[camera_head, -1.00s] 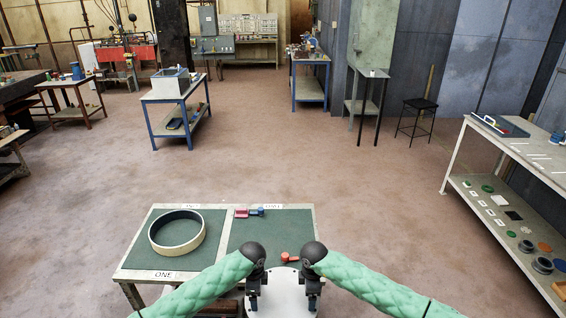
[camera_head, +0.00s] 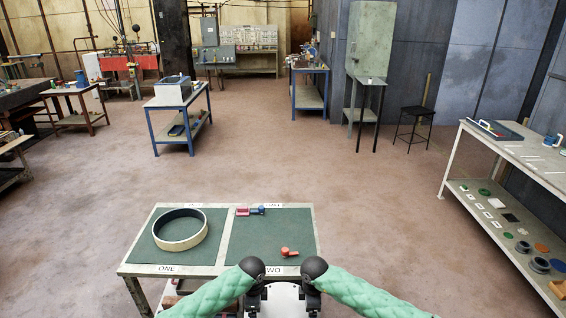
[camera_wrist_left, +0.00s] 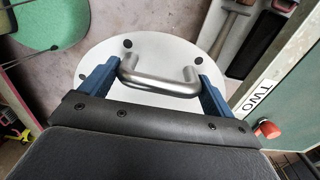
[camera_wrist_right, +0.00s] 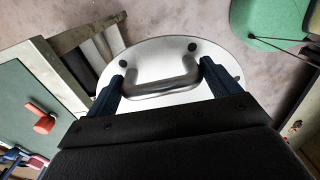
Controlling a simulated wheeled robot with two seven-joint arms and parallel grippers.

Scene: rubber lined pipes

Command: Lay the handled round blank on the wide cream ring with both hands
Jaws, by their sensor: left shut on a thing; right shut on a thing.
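The round blank is a pale disc with two metal handles. It shows in the left wrist view (camera_wrist_left: 150,100) and the right wrist view (camera_wrist_right: 150,55), and only slivers of it show in the head view. My left gripper (camera_wrist_left: 158,78) is shut on one handle. My right gripper (camera_wrist_right: 162,82) is shut on the other handle. The blank hangs in front of the table's near edge, beside the panel marked TWO. The wide cream ring (camera_head: 181,243), dark inside, lies on the left green panel marked ONE, ahead and left of both grippers.
The table (camera_head: 222,245) has two green panels (camera_head: 256,262). A red piece (camera_head: 289,252) lies on the right panel. Red and blue pieces (camera_head: 243,211) sit at its back edge. Tools lie on a shelf below the table. Open floor surrounds the table.

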